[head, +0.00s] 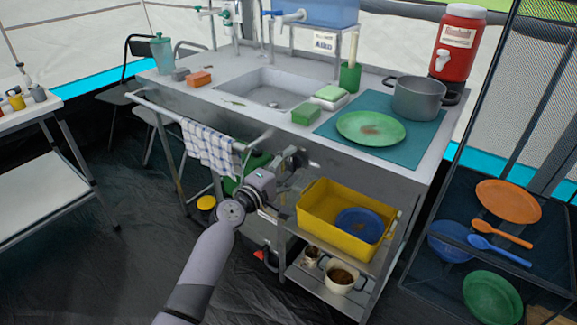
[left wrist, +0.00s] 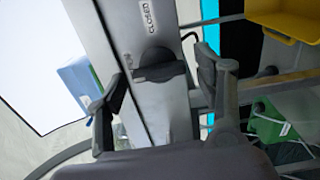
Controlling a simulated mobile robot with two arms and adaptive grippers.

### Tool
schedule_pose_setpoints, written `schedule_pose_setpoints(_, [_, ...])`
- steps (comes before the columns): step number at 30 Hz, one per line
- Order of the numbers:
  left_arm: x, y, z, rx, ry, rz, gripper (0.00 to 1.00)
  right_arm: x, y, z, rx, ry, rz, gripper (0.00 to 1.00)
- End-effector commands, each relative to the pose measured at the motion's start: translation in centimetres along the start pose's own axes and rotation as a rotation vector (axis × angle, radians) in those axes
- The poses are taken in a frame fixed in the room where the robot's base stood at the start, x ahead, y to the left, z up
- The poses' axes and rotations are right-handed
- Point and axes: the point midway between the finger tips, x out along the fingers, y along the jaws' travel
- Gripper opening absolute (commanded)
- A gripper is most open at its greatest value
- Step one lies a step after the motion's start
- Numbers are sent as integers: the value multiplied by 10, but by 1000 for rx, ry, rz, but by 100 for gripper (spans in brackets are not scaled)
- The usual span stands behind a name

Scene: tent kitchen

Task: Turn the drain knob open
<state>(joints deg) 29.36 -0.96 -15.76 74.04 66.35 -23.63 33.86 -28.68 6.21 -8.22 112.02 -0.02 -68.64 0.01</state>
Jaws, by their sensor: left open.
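The drain knob (left wrist: 158,65) is a black knob on the grey metal front of the sink unit in the left wrist view. A label reading CLOSED (left wrist: 150,17) is beside it. My left gripper (left wrist: 161,78) is open, with one finger on each side of the knob in the picture; I cannot tell whether either finger touches it. In the head view my left gripper (head: 297,168) is at the front of the sink unit (head: 375,165), below the counter edge, and hides the knob. My right gripper is not in view.
A yellow tub (head: 318,222) with a blue bowl sits on the shelf just right of my left gripper. A checked towel (head: 208,148) hangs on the rail to its left. The sink basin (head: 272,90) is above. A wire rack with dishes (head: 492,245) stands at right.

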Motion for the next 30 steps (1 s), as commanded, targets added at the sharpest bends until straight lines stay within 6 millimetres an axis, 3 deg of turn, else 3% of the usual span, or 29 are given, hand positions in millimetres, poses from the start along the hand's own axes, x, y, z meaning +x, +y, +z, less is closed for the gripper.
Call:
schedule_pose_setpoints(9, [-1,0,0,2,0,0,65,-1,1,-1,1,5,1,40])
schedule_pose_setpoints(14, [-14,-1,0,3,1,0,65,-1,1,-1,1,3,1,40])
schedule_pose_setpoints(30, [-110,-1,0,2,1,-2,65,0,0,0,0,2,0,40])
